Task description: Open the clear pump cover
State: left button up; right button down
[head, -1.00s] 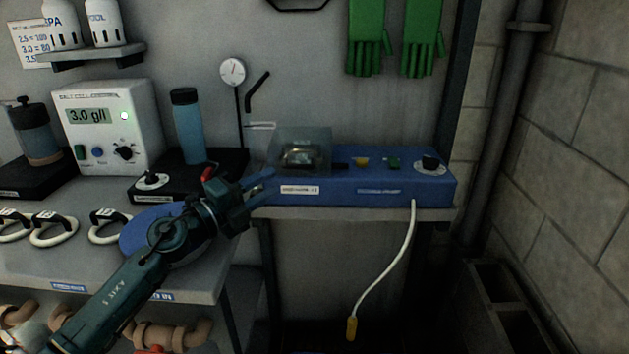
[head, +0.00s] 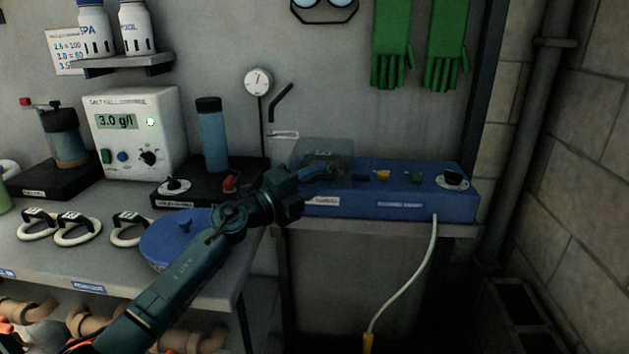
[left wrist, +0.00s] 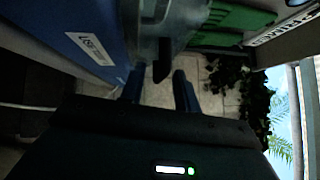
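The clear pump cover (head: 338,150) is a see-through box on the left end of the blue pump unit (head: 400,203). It appears closed. My left gripper (head: 322,170) is at the front of the cover and hides part of it. In the left wrist view the gripper's two blue fingers (left wrist: 158,92) are apart. A dark tab (left wrist: 162,68) extends from the clear cover (left wrist: 172,18) towards the gap between them. I cannot tell whether a finger touches it. My right gripper is in neither view.
The blue unit also carries a black knob (head: 453,180). A blue bottle (head: 211,138) and a salt cell control box (head: 138,125) stand to the left. A blue round lid (head: 175,240) lies under my left arm. Green gloves (head: 391,45) hang above.

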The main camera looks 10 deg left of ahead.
pick_arm(q)
grip_shut()
dwell(0.3)
